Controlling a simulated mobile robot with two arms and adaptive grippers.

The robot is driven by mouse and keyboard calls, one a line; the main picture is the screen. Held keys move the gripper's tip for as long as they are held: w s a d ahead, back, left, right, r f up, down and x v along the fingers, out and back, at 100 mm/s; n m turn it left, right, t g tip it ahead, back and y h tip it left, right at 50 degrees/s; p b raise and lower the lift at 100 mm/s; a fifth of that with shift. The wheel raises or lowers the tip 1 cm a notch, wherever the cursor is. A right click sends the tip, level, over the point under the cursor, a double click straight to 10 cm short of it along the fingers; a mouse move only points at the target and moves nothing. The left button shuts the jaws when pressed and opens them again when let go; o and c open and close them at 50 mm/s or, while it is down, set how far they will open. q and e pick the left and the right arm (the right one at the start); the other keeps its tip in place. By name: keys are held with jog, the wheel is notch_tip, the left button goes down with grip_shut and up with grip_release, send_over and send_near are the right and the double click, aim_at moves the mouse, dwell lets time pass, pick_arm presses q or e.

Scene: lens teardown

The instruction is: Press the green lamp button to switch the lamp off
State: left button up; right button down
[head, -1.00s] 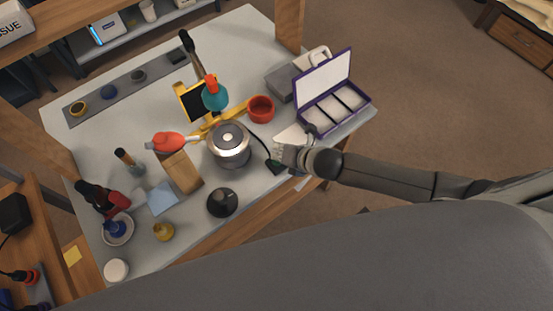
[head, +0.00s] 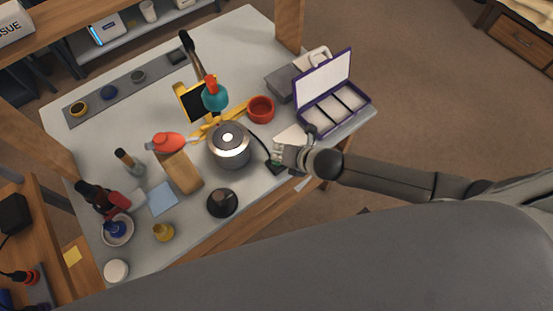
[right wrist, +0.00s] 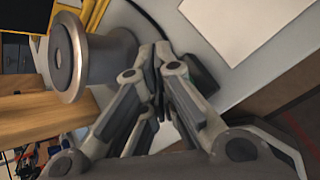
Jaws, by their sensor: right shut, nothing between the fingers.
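The small dark button box (head: 278,168) lies on the bench near its front edge, at the end of a black cable. My right gripper (head: 278,156) is shut and empty, with its fingertips at the box in the head view; they largely hide the green button, and I cannot tell whether they touch it. In the right wrist view, the shut fingers (right wrist: 167,62) are beside the dark box (right wrist: 204,75). The silver cylindrical lamp (head: 230,152) stands left of the box, with a pale spot on top. It also shows in the right wrist view (right wrist: 108,58). My left gripper is out of view.
An open purple-edged case (head: 318,121) stands right of my right gripper, and a red bowl (head: 261,109) is behind it. A wooden block (head: 182,173) and a dark round object (head: 222,203) are left of the button box. A white sheet (right wrist: 238,22) lies close by.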

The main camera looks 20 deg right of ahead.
jog(key=shift+f, duration=0.15)
jog(key=shift+f, duration=0.4)
dwell(0.4)
jog(key=shift+r+p, duration=0.5)
jog(key=shift+p, duration=0.05)
notch_tip(320, 180, up, 6)
jog(key=p, duration=0.6)
jog(key=shift+p, duration=0.35)
